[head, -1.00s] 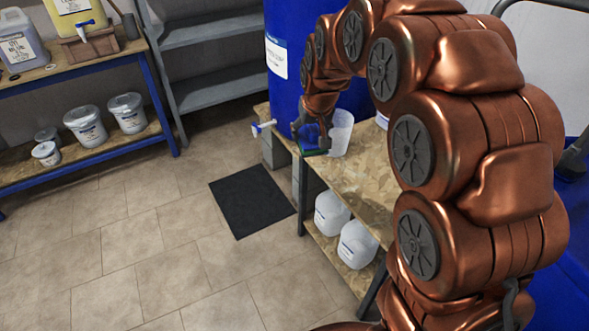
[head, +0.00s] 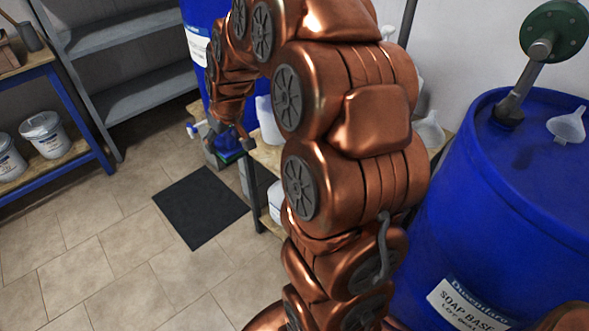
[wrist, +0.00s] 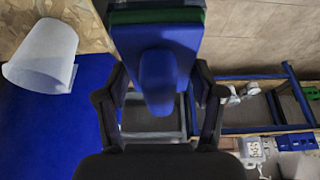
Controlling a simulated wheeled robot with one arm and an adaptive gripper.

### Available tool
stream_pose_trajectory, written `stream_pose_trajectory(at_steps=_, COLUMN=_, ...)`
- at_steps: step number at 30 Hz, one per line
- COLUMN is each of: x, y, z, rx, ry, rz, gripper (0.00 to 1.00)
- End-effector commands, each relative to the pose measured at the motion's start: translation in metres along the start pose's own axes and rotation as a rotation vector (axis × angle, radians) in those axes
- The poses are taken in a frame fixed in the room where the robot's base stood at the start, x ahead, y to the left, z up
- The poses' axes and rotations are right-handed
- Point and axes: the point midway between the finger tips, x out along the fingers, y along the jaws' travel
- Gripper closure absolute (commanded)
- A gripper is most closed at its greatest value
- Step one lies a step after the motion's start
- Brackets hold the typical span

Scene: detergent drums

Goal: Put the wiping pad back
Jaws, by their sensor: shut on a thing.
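The wiping pad (wrist: 158,48) is a blue block with a raised blue grip and a green layer along its far edge. In the head view my gripper (head: 238,139) holds the pad (head: 226,144) by the bench's front corner, beside the blue drum with the tap. I cannot tell whether the pad touches anything below it. My arm hides much of the bench.
A white jug (wrist: 43,56) stands on the bench near the gripper. A blue drum (head: 205,22) with a tap (head: 193,130) is close by. A dark mat (head: 200,207) lies on the floor. A large blue soap drum (head: 500,220) stands at the right. The floor at left is clear.

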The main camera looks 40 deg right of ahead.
Motion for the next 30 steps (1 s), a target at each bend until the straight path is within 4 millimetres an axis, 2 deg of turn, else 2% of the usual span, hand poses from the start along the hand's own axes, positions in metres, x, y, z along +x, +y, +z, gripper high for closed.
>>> stream_pose_trajectory(at_steps=1, x=0.011, y=0.017, z=0.017, rx=0.011, ry=-0.001, rz=0.001, gripper=0.65)
stream_pose_trajectory(at_steps=6, x=0.026, y=0.063, z=0.060, rx=0.016, ry=0.001, rz=0.004, gripper=0.65)
stream_pose_trajectory(at_steps=12, x=0.043, y=0.105, z=0.115, rx=0.015, ry=0.000, rz=0.003, gripper=0.65)
stream_pose_trajectory(at_steps=18, x=0.056, y=0.136, z=0.166, rx=0.008, ry=0.002, rz=0.001, gripper=0.65)
stream_pose_trajectory(at_steps=24, x=0.063, y=0.149, z=0.198, rx=-0.004, ry=0.000, rz=-0.004, gripper=0.65)
stream_pose_trajectory(at_steps=27, x=0.063, y=0.152, z=0.203, rx=-0.007, ry=0.000, rz=-0.005, gripper=0.65)
stream_pose_trajectory(at_steps=30, x=0.066, y=0.156, z=0.201, rx=-0.010, ry=0.000, rz=-0.005, gripper=0.65)
